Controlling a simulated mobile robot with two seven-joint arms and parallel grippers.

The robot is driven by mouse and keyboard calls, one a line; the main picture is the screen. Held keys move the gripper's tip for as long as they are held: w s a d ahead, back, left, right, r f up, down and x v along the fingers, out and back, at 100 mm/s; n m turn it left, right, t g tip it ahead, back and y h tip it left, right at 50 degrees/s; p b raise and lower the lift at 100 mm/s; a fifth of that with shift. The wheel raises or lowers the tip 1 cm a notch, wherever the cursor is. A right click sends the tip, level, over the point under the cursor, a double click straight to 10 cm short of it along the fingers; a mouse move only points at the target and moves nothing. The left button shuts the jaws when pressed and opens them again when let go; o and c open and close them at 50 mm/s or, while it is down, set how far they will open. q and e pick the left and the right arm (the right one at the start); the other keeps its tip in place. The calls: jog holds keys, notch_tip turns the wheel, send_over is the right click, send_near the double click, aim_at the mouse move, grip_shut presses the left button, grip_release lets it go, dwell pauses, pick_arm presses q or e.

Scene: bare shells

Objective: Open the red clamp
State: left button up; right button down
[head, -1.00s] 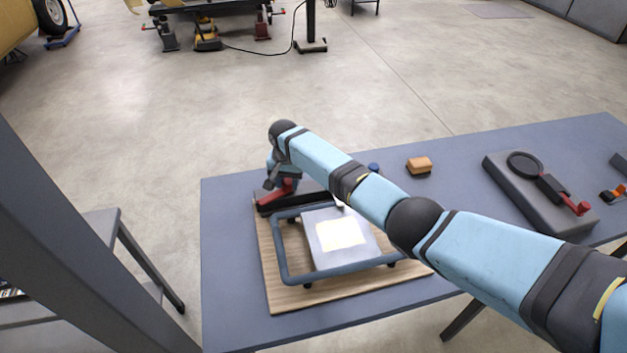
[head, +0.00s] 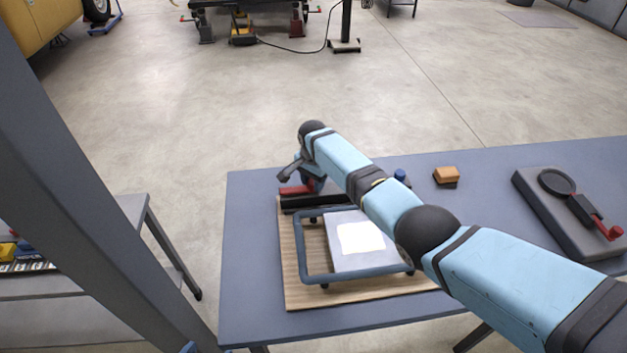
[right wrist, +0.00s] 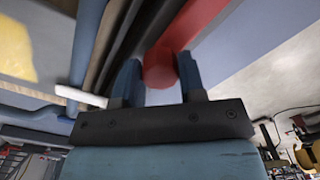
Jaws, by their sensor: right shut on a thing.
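The red clamp (head: 297,190) is at the back left of the frame fixture on the wooden board, beside a black bar. Only part of its red piece shows in the head view, partly hidden by my right arm. In the right wrist view its red bar (right wrist: 195,28) comes down from the top, its rounded end between my fingers. My right gripper (right wrist: 160,82) is shut on this red bar. In the head view it (head: 308,182) is at the clamp, mostly hidden by its own wrist. My left gripper is not in view.
The blue tube frame (head: 304,262) holds a grey plate with a pale patch (head: 361,238) on the wooden board (head: 291,289). An orange-brown block (head: 446,174) and a grey slab (head: 548,213) bearing a red-handled black tool lie to the right. The table's left front is bare.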

jog(key=shift+w+r, duration=0.1)
jog(key=c, duration=0.7)
grip_release()
notch_tip(320, 180, up, 14)
jog(key=shift+f, duration=0.2)
